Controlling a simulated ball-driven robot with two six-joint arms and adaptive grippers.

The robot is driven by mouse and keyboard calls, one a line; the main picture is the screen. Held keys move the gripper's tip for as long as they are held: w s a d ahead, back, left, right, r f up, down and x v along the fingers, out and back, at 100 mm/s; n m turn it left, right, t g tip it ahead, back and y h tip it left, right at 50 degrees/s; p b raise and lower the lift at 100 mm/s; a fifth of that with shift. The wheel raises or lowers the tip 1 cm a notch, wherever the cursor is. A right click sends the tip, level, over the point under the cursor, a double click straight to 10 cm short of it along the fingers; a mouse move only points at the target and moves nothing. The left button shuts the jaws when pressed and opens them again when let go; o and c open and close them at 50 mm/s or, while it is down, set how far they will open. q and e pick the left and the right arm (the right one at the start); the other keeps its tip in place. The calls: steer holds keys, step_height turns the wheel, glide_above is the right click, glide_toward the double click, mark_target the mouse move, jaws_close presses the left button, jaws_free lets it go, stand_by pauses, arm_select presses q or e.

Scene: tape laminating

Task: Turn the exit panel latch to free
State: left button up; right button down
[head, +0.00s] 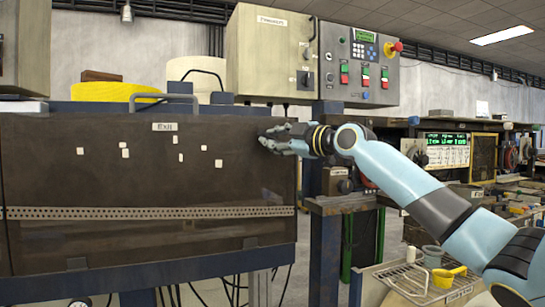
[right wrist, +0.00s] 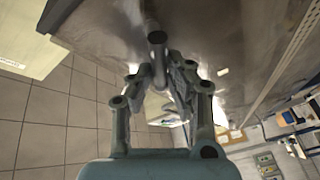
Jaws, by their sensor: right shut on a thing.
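The exit panel (head: 90,180) is a large dark see-through cover with a white "Exit" label (head: 165,127). My right gripper (head: 268,140) is at the panel's upper right corner, reaching in from the right. In the right wrist view, the latch (right wrist: 157,38) is a grey rounded pivot with a bar running down between my fingers. My right gripper (right wrist: 160,80) is shut on this bar. In the head view the fingers hide most of the latch, so its exact angle cannot be told there. My left gripper is not in view.
A grey handle (head: 165,98) sits on the panel's top edge. A control box (head: 358,65) with buttons and a red stop knob stands above right. A bench with a wire rack (head: 420,276) and a yellow cup (head: 447,277) is at the lower right.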

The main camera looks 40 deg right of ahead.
mark_target(275, 126)
steer(key=shift+d+f+m+t+b, duration=0.15)
steer(key=shift+m+t+b, duration=0.25)
steer(key=shift+m+b, duration=0.45)
steer(key=m+t+h+p, duration=0.1)
steer(key=m+p, duration=0.1)
steer(key=m, duration=0.1)
steer(key=d+r+m+t+h+p, duration=0.1)
steer(key=m+p, duration=0.2)
steer(key=m, duration=0.1)
steer(key=d+m+t+h+p, duration=0.1)
steer(key=m+p, duration=0.2)
steer(key=m, duration=0.1)
steer(key=shift+s+r+h, duration=0.25)
steer(key=shift+r+h, duration=0.15)
steer(key=shift+s+d+f+m+t+h+p, duration=0.15)
steer(key=shift+m+h+p, duration=0.15)
steer(key=shift+m+p, duration=0.25)
steer(key=shift+w+d+m+t+h+p, duration=0.15)
steer(key=shift+m+h+p, duration=0.2)
steer(key=shift+p, duration=0.3)
steer(key=shift+s+a, duration=0.1)
steer(key=c, duration=1.3)
jaws_free()
